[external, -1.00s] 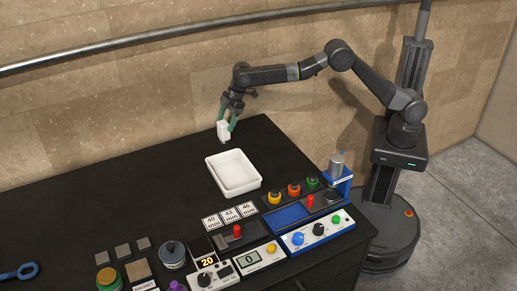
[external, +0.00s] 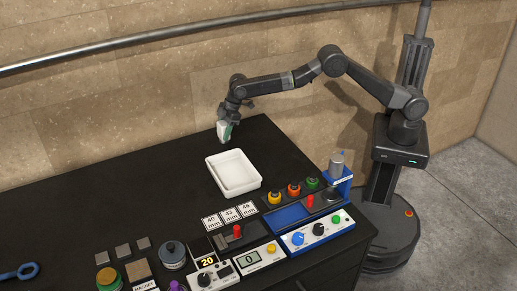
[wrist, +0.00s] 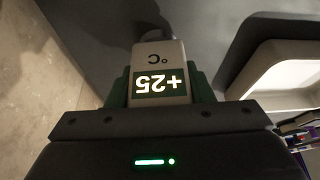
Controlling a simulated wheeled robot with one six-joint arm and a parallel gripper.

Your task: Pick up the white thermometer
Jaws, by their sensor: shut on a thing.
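The white thermometer (external: 222,132) is at the back of the black table, behind the white tray, and part of it is covered by a finger. In the wrist view the thermometer (wrist: 160,68) shows a green display reading "+25" and "°C", upside down. My gripper (external: 226,131) is shut on the thermometer. Its green fingers press against both sides of it, and it also shows in the wrist view (wrist: 161,90). I cannot tell whether the thermometer's lower end touches the table.
The white tray (external: 211,173) stands just in front of the gripper. Control boxes, buttons and knobs fill the front of the table, including a blue panel (external: 318,233). A blue wrench (external: 20,271) lies at the far left.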

